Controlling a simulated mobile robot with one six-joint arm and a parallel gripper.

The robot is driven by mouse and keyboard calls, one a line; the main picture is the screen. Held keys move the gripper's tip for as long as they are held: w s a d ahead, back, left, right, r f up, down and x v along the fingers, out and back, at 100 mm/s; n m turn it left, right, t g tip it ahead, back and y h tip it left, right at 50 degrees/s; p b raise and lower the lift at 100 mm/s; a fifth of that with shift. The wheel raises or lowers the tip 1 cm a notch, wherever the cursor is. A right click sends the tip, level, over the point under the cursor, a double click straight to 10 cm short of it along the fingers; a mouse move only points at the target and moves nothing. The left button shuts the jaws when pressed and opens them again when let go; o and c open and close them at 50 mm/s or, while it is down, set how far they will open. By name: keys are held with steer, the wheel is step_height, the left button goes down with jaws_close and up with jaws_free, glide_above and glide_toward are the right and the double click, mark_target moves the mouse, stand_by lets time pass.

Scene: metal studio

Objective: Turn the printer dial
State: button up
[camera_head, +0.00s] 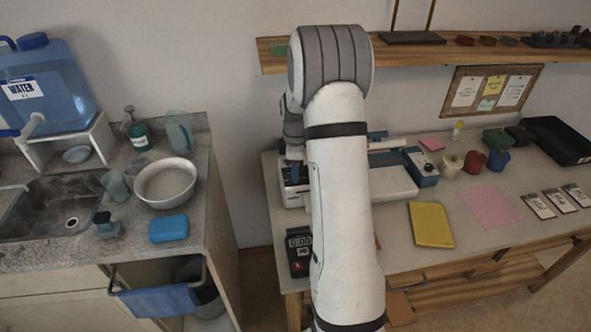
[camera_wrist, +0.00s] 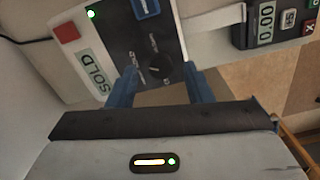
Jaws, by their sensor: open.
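The printer dial (camera_wrist: 158,69) is a round black knob on a dark panel with small white markings around it, in the wrist view. The printer (camera_wrist: 193,45) has a light body, and it shows beside my arm in the head view (camera_head: 291,196). My gripper (camera_wrist: 161,75) is open, with one blue finger on each side of the dial in the picture. Gaps show between the knob and both fingers. I cannot tell how far the fingertips are from the panel. In the head view my arm hides the dial.
A payment terminal (camera_head: 299,251) stands at the bench's near left corner. A yellow pad (camera_head: 431,225) lies right of my arm. A shelf (camera_head: 480,53) runs above.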

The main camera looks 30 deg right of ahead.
steer(key=shift+f, duration=0.65)
steer(key=c, duration=1)
